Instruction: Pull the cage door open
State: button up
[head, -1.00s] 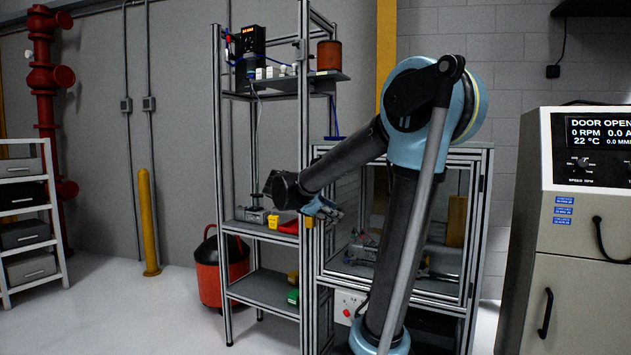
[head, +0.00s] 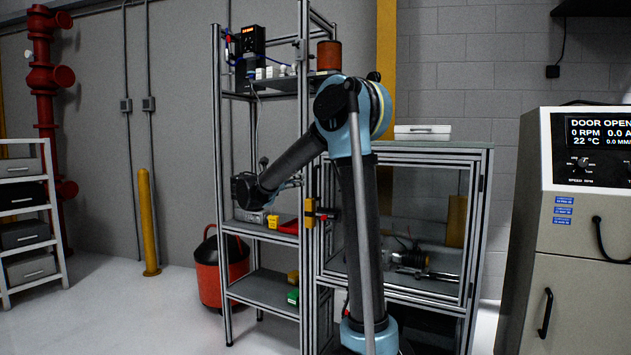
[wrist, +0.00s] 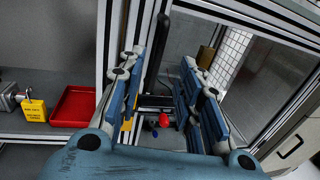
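The cage (head: 476,215) is an aluminium-framed enclosure with clear panels, right of the shelf rack. Its door looks flush with the frame in the head view, though my arm covers part of the front. A black upright bar handle (wrist: 154,72) shows in the wrist view. My gripper (wrist: 160,60) is open, with one blue finger pad on each side of the handle; I cannot tell whether either touches it. A yellow and black latch-like part (head: 310,212) sits on the left post.
The shelf rack (head: 262,290) stands close on the left, holding a red tray (wrist: 76,106) and a yellow padlock-like block (wrist: 35,110). A grey cabinet (head: 590,270) with a display reading DOOR OPEN stands right. Open floor lies at front left.

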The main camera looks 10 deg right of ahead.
jog(key=x, duration=1.3)
jog(key=shift+w+d, duration=0.15)
jog(key=shift+d, duration=0.05)
grip_shut()
